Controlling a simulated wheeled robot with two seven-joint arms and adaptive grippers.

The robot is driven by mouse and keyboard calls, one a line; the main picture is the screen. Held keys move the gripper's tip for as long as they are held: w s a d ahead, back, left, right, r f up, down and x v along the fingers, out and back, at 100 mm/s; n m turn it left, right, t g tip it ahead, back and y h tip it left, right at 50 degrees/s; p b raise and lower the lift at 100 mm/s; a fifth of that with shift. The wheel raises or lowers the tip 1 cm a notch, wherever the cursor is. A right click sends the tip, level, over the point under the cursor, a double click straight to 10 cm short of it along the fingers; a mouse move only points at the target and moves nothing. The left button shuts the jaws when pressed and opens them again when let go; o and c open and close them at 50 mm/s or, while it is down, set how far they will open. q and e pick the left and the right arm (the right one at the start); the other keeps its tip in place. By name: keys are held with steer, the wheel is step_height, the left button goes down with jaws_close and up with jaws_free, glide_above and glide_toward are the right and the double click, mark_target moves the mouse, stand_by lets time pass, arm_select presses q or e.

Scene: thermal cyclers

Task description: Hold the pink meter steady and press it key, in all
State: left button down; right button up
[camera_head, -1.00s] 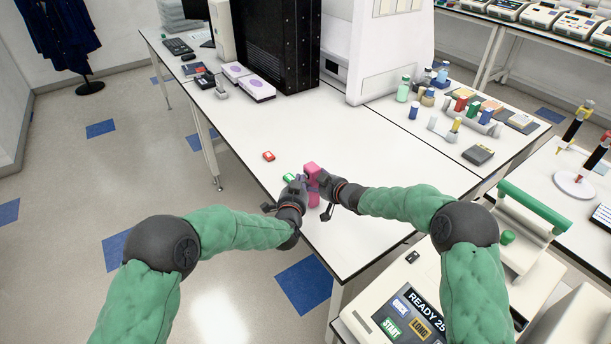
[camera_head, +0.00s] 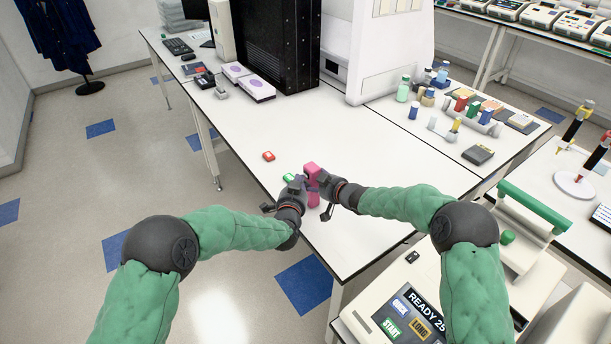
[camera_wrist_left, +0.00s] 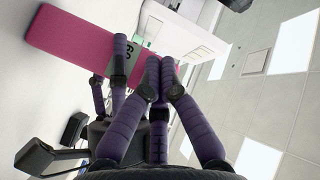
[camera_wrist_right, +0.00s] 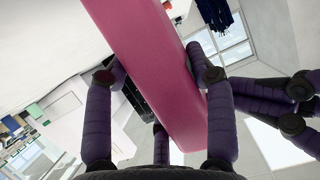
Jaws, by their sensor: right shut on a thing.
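The pink meter (camera_head: 311,170) is a long block held upright above the front part of the white table. My right gripper (camera_head: 322,183) is shut on it, with one finger on each side, as the right wrist view shows on the meter (camera_wrist_right: 150,65). In the left wrist view the meter (camera_wrist_left: 70,38) carries a small greenish display (camera_wrist_left: 133,60), partly hidden by a right gripper finger. My left gripper (camera_head: 301,181) is shut and empty. Its fingertips (camera_wrist_left: 160,65) are together close to the meter's display side; I cannot tell if they touch it. The key is hidden.
A grey device (camera_head: 478,154) and several bottles stand at the right. A cycler (camera_head: 395,310) stands at the front right.

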arm_select(q)
steer(key=shift+s+a, duration=0.25)
steer(key=shift+a, duration=0.05)
steer(key=shift+a, duration=0.1)
arm_select(e)
steer(key=shift+f, duration=0.1)
arm_select(q)
steer(key=shift+s+a, duration=0.8)
steer(key=shift+a, duration=0.15)
steer(key=shift+s+a, duration=0.75)
steer(key=shift+a, duration=0.2)
arm_select(e)
steer(key=o, duration=1.4)
steer(key=shift+d, duration=0.1)
